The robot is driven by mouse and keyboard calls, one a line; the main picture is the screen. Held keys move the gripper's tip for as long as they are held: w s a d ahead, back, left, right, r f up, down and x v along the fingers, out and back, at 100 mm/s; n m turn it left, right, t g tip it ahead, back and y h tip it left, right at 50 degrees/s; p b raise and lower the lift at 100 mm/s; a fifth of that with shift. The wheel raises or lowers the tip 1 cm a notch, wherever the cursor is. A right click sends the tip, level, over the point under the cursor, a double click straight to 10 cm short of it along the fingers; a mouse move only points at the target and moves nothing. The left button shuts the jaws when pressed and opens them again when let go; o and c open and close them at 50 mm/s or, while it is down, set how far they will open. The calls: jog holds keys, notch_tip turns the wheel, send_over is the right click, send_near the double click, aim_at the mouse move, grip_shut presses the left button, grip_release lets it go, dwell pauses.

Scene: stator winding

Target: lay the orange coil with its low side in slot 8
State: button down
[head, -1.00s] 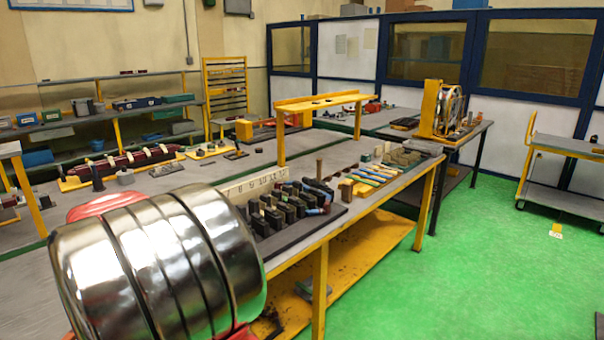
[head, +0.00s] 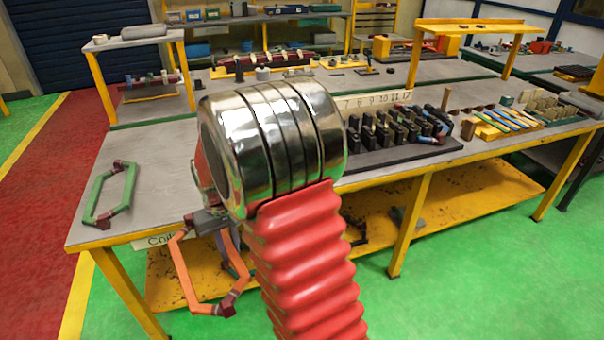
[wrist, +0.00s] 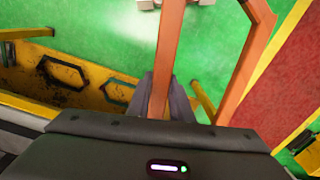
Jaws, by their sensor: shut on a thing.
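The orange coil (head: 184,268) is an open six-sided loop with dark red ends. It hangs in front of the bench's left front edge in the head view. My gripper (wrist: 162,97) is shut on one long side of the orange coil (wrist: 238,70) in the wrist view. In the head view my arm hides part of the gripper and coil. My arm covers the strip's left end. Slot 8's opening is not clear.
A green coil (head: 96,190) lies on the bench's left end (head: 150,165). Blue-and-yellow strips (head: 492,122) lie right of the blocks. A yellow overhead frame (head: 476,27) stands behind them. A yellow lower shelf (head: 450,205) runs under the bench. Green floor lies in front.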

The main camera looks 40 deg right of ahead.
jog(key=w+a+f+n, duration=0.2)
jog(key=a+f, duration=1)
jog(key=shift+w+a+f+n, duration=0.3)
jog(key=shift+f, duration=0.1)
jog(key=shift+a, duration=0.15)
